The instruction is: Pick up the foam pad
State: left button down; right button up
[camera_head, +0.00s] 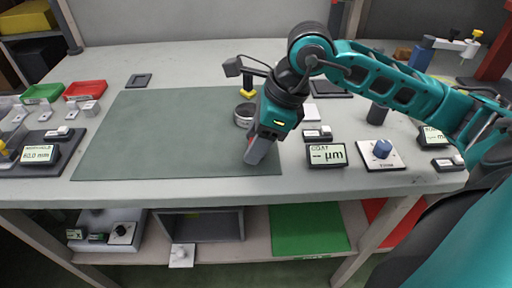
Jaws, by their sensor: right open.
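My right gripper (256,155) points down over the front right part of the green mat (160,130). It is open. A small reddish patch shows beside its fingers, but I cannot tell what it belongs to. I cannot tell for sure which thing is the foam pad. A flat dark pad (334,89) lies at the back right behind my arm, and a small dark square piece (139,80) lies at the back left. Both are apart from the gripper. My left gripper is not in view.
A round metal ring or cup (244,114) and a yellow-black tool (248,93) stand just behind the gripper. A gauge display (327,155) and a blue knob box (382,152) stand to the right. Green (42,92) and red (86,89) trays are at left. The mat's left half is clear.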

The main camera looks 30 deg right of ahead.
jog(key=shift+c, duration=0.2)
jog(key=shift+c, duration=1.4)
grip_shut()
jog(key=shift+r, duration=0.5)
notch_tip(320, 180, up, 19)
jog(key=p, duration=0.5)
